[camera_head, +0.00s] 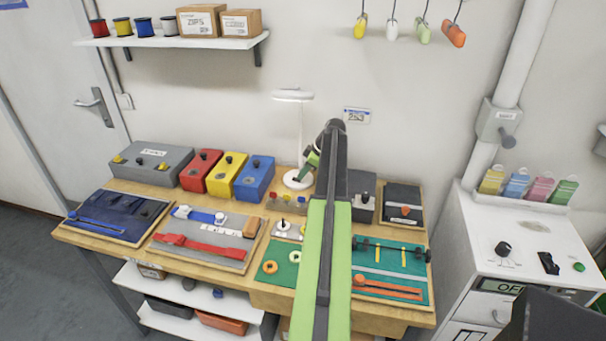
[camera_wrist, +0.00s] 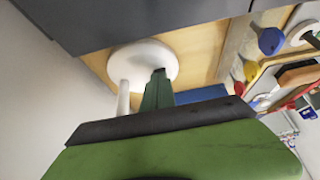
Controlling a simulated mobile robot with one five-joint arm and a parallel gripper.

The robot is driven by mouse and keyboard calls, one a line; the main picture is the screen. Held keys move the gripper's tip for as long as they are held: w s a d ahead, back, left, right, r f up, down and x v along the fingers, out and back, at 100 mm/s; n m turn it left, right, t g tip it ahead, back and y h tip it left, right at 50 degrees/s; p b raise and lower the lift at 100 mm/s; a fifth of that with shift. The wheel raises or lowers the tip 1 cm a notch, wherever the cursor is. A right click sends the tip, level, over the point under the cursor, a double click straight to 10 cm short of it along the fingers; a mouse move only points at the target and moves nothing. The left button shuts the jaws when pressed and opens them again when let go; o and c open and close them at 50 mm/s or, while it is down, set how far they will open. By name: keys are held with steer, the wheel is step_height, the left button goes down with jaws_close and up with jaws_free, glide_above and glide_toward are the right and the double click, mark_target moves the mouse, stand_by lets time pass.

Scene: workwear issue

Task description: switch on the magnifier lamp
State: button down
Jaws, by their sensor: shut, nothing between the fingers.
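The magnifier lamp (camera_head: 293,95) is white, with a flat head on a thin upright post and a round base on the back of the wooden bench. Its base (camera_head: 291,182) is partly hidden by my gripper (camera_head: 299,177), which points down at it from the right. In the wrist view, the round white base (camera_wrist: 128,62) and the lower post show just beyond my gripper (camera_wrist: 159,76). The dark green fingers are together and empty. They overlap the base in the picture; I cannot tell whether they touch it. No switch is clearly visible.
A blue box (camera_head: 254,178), a yellow box (camera_head: 226,174) and a red box (camera_head: 200,170) stand left of the lamp. A dark grey box (camera_head: 362,188) stands right, partly behind my arm. Mats with tools cover the bench front. A shelf (camera_head: 170,42) hangs above left.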

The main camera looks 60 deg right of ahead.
steer(key=shift+w+a+r, duration=0.15)
steer(key=shift+w+a, duration=0.05)
steer(key=shift+w, duration=0.2)
steer(key=shift+w+a+r, duration=0.15)
steer(key=shift+w, duration=0.2)
steer(key=shift+r+p, duration=0.15)
steer(key=shift+p, duration=0.25)
step_height(320, 180, up, 5)
steer(key=p, duration=0.5)
steer(key=shift+s+r, duration=0.1)
steer(key=shift+r, duration=0.05)
steer(key=s+d+r+p, duration=0.2)
steer(key=s+r+p, duration=0.3)
steer(key=s+p, duration=0.1)
steer(key=shift+d+r, duration=0.15)
steer(key=shift+r, duration=0.2)
